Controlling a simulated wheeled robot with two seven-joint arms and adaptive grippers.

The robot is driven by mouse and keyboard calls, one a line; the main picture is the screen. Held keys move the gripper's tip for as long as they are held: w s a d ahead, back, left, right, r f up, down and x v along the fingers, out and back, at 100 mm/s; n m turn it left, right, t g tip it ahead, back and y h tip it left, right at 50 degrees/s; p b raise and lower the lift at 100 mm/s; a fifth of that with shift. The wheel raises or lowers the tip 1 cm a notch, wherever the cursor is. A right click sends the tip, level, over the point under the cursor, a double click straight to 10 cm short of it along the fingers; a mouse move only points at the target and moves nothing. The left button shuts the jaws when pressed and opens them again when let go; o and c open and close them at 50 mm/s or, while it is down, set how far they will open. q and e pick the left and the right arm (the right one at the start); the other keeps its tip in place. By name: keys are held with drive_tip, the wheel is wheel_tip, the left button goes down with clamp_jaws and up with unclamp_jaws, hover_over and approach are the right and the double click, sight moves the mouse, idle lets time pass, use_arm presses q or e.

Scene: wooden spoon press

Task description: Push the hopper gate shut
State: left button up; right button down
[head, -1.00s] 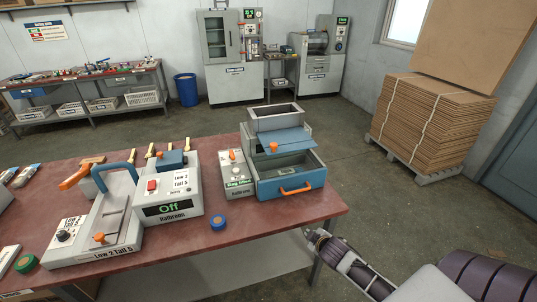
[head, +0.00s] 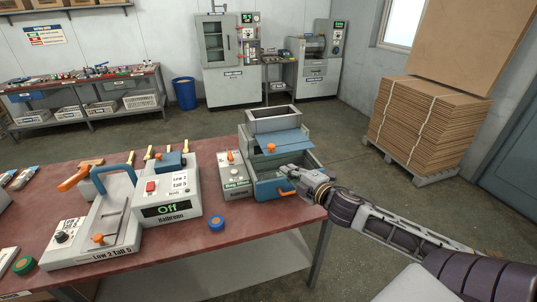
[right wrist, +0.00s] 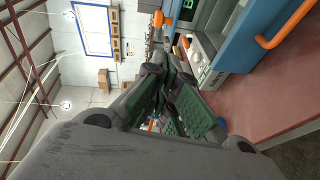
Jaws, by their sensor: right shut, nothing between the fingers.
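The hopper (head: 272,112) is a grey open-topped box on a grey and blue unit at the table's right end. Its gate, a flat blue plate (head: 287,141) with an orange knob (head: 271,148), sticks out toward the front, over the open drawer. My right gripper (head: 288,170) is shut and empty, above the drawer's front right part, in front of and below the gate. It does not visibly touch the gate. In the right wrist view its dark green fingers (right wrist: 183,108) are close together; I cannot make out the gate there. My left gripper is out of view.
The blue drawer front (head: 268,189) with its orange handle (head: 285,194) lies below my right gripper. A grey control box (head: 233,175) stands left of the unit. The grey "Off" machine (head: 172,205) and a blue-rimmed disc (head: 216,223) are further left. The table's front right is clear.

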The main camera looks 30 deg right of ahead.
drive_tip(key=shift+a+r+n+y, duration=0.3)
drive_tip(key=shift+a+r+n, duration=0.1)
drive_tip(key=shift+a+r, duration=0.2)
drive_tip(key=shift+w, duration=0.25)
drive_tip(key=w+d+f, duration=0.1)
drive_tip(key=w, duration=1.1)
drive_tip(key=shift+w+d+f, duration=0.3)
drive_tip(key=shift+d, duration=0.1)
idle(1.3)
idle(0.4)
